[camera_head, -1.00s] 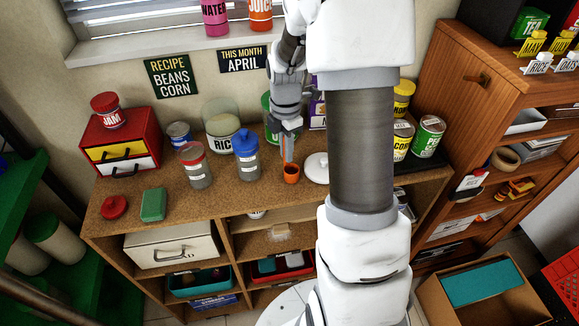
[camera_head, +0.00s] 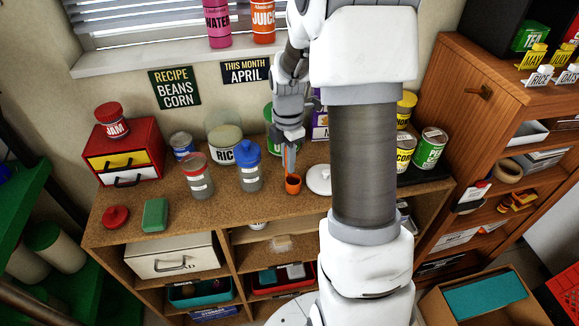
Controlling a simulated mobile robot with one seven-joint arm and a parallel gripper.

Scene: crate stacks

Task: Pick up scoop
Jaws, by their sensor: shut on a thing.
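The scoop (camera_head: 293,185) is a small orange cup with an upright grey-blue handle. It is at the front of the brown countertop (camera_head: 270,203), beside a round white lid (camera_head: 318,180). My gripper (camera_head: 289,142) is above the cup, pointing down, shut on the top of the scoop's handle. The fingertips are small and their exact hold is hard to make out. I cannot tell whether the cup touches the counter or hangs just above it.
A blue-lidded jar (camera_head: 248,172) and a red-lidded jar (camera_head: 198,178) stand left of the scoop. A rice canister (camera_head: 225,150) and a green container are behind. Cans (camera_head: 430,150) stand at the right. My arm hides part of the counter's right side.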

